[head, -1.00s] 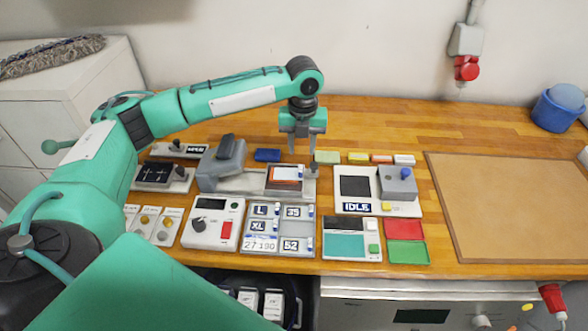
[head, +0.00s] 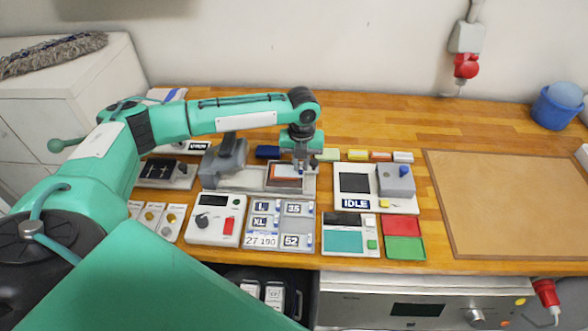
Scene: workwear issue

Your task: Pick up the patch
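My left gripper (head: 302,166) points down at the right end of the grey press-like device (head: 222,165) on the bench. Its fingertips are at a small white and orange piece, which looks like the patch (head: 287,171), lying on a dark square plate. The fingers partly cover the patch's right side. I cannot tell whether they are closed on it or only beside it. My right gripper is not in view.
A panel marked IDLE (head: 355,204) stands close right of the gripper. A size-label tray (head: 281,243) and a dial box (head: 214,218) lie in front. Coloured blocks (head: 358,155) line the back. A brown board (head: 510,205) lies at right.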

